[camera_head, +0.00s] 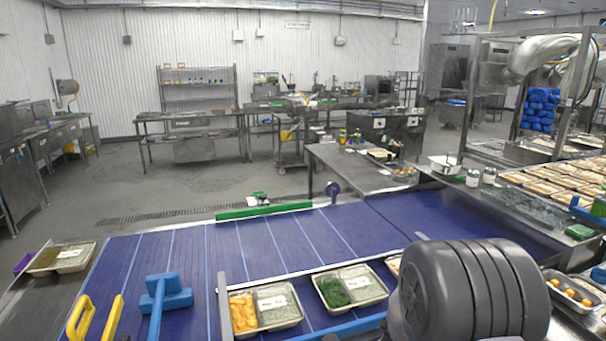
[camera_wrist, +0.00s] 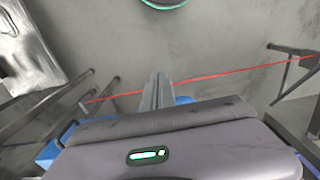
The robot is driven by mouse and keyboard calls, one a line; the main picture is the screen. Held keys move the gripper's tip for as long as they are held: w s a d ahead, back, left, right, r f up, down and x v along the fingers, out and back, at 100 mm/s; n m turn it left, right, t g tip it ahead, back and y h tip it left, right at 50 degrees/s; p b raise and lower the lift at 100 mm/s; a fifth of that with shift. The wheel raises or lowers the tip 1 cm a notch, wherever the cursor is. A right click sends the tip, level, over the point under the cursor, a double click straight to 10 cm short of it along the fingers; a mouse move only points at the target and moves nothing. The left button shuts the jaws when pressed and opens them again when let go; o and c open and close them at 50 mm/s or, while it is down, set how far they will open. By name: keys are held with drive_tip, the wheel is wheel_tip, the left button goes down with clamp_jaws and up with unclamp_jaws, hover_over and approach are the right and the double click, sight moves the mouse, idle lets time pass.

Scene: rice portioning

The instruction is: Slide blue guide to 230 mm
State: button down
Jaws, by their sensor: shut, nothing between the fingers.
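A blue guide strip (camera_head: 352,328) runs along the near edge of the purple-blue conveyor belt (camera_head: 190,250), below the food trays. Its right end is hidden behind my dark arm. A green guide strip (camera_head: 264,210) lies along the belt's far edge. No millimetre scale is readable. In the wrist view my gripper (camera_wrist: 157,88) has its grey fingers together and empty, above grey floor. Blue parts (camera_wrist: 185,100) show just behind the fingers; I cannot tell whether they belong to the guide. The gripper's fingers do not show in the head view.
Two filled trays (camera_head: 265,307) (camera_head: 350,288) sit on the near side of the belt. A blue T-shaped block (camera_head: 166,294) and yellow handles (camera_head: 80,318) stand at the left. Another tray (camera_head: 75,257) is at far left. A red line (camera_wrist: 220,75) crosses the wrist view.

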drive_tip(key=shift+w+a, duration=0.3)
drive_tip(key=shift+w, duration=0.6)
idle(0.9)
drive_tip(key=shift+s+d+b, duration=0.15)
drive_tip(key=shift+s+d, duration=0.15)
drive_tip(key=shift+s, duration=0.55)
drive_tip(key=shift+s+d+b, duration=0.15)
drive_tip(key=shift+s+d, duration=0.1)
drive_tip(key=shift+s, duration=0.6)
wheel_tip(320, 180, up, 9)
drive_tip(key=p, duration=0.7)
drive_tip(key=shift+r, duration=0.1)
